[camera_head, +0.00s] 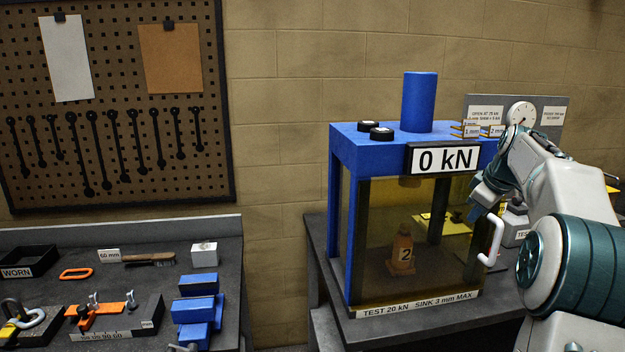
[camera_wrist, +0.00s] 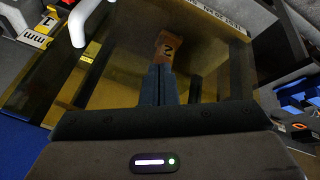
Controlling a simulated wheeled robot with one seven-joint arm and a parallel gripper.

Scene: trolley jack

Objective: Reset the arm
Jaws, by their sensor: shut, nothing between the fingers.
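My arm reaches in from the right in the head view, bent at the elbow. My gripper (camera_head: 478,212) is beside the right front of the blue press (camera_head: 342,240), near the white door handle (camera_head: 492,240). In the wrist view my gripper (camera_wrist: 160,72) has its fingers together and empty, pointing at the tinted door. The handle (camera_wrist: 84,22) is off to the upper left there, apart from the fingers. Behind the tinted door stands an orange jack marked 2 (camera_head: 402,252), which also shows in the wrist view (camera_wrist: 168,46). The door looks closed.
The press display (camera_head: 445,159) reads 0 kN. A gauge panel (camera_head: 555,108) stands behind it. At left, a bench (camera_head: 130,232) holds blue blocks (camera_head: 197,308), a brush (camera_head: 150,259), an orange ring (camera_head: 76,273) and a WORN tray (camera_head: 28,260). A gap separates the bench from the press table.

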